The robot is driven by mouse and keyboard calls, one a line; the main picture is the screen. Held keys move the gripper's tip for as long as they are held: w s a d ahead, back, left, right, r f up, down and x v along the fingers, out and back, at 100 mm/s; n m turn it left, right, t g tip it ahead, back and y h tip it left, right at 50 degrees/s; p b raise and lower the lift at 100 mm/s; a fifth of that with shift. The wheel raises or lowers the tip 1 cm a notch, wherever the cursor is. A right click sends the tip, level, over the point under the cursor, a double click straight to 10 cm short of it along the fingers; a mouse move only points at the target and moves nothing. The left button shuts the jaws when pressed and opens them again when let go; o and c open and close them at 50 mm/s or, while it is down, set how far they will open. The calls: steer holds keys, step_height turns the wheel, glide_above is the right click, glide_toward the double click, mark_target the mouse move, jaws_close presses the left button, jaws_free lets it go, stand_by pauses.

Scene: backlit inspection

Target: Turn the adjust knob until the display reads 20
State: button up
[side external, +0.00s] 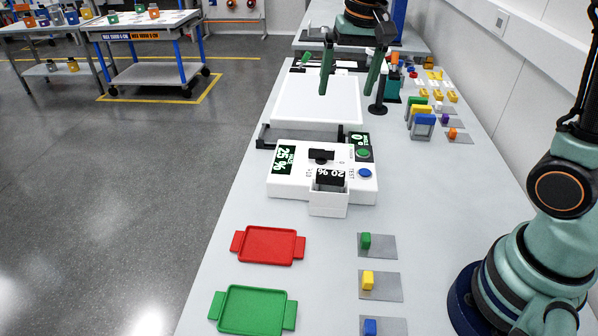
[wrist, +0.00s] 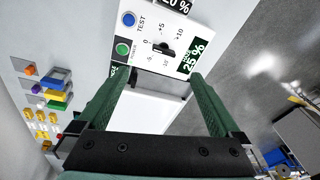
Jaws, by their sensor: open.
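The adjust knob (side external: 321,156) is a black bar handle on the white control box (side external: 276,190); it also shows in the wrist view (wrist: 165,48), amid a scale from -10 to +10. The display (side external: 283,160) reads 25 %, also in the wrist view (wrist: 189,58). A sign (side external: 331,177) in a white holder reads 20 %. My gripper (side external: 347,94) is open and empty, its two green fingers apart above the white panel; in the wrist view (wrist: 160,80) the fingers point toward the box. The knob lies beyond the fingertips, not between them.
A green button (side external: 363,153) and blue TEST button (side external: 365,173) sit beside the knob. Behind the box is a white panel (side external: 300,112). Red (side external: 267,245) and green (side external: 255,310) trays and blocks on grey pads occupy the near table. Small coloured parts stand at the far right.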

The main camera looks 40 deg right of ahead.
mark_target(321, 154)
steer(key=w+f+m, duration=0.1)
steer(key=w+f, duration=0.1)
steer(key=f, duration=0.4)
steer(key=w+f+m+g, duration=0.1)
steer(key=w+f, duration=0.1)
steer(key=f, duration=0.4)
steer(key=w+f+m+g, duration=0.1)
steer(key=w+f, duration=0.1)
steer(key=f, duration=0.4)
steer(key=shift+w+d+f, duration=0.1)
steer(key=shift+w, duration=0.1)
steer(key=c, duration=1.2)
